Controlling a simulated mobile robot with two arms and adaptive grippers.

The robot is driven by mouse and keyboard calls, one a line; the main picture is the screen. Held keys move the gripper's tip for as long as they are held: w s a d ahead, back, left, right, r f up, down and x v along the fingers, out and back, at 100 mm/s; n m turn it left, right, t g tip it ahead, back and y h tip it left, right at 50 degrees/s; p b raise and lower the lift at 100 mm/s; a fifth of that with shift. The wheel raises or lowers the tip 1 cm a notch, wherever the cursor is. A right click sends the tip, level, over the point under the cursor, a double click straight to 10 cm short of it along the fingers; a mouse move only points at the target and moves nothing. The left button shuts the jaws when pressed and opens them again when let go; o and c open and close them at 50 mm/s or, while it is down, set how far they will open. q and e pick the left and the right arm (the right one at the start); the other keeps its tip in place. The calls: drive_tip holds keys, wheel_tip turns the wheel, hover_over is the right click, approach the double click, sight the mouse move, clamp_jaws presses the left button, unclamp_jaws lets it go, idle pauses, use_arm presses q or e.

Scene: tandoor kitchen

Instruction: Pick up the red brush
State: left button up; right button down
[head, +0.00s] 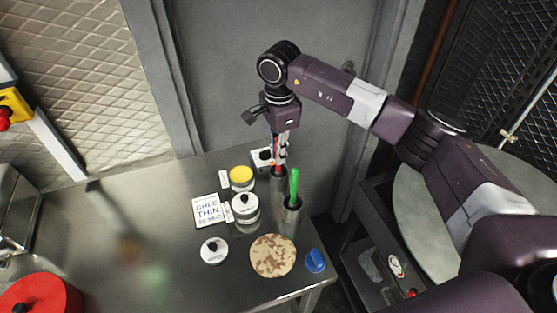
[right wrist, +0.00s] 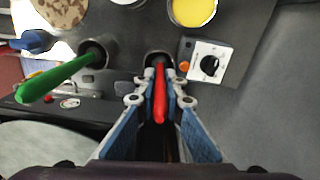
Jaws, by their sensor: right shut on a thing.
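The red brush (right wrist: 159,100) stands in a metal cup (right wrist: 157,62) at the back of the steel table. My right gripper (right wrist: 160,82) is shut on its red handle, one finger on each side. In the head view my right gripper (head: 280,158) reaches down over this cup (head: 278,172), and only a bit of red shows between the fingers. The brush's lower end is hidden inside the cup. My left gripper is not in view.
A green-handled brush (head: 294,186) stands in a second metal cup (head: 289,215) just in front. A yellow-lidded jar (head: 241,178), a white-lidded jar (head: 245,207), a box with a dial (head: 262,157) and a label card (head: 207,210) are close by. A flatbread (head: 272,256) lies nearer.

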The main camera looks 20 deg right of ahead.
drive_tip(key=shift+r, duration=0.2)
drive_tip(key=shift+w+r, duration=0.1)
drive_tip(key=shift+r, duration=0.2)
wheel_tip(320, 180, up, 10)
drive_tip(key=b, duration=0.4)
drive_tip(key=shift+r, duration=0.25)
wheel_tip(320, 180, up, 9)
drive_tip(key=shift+f, duration=0.2)
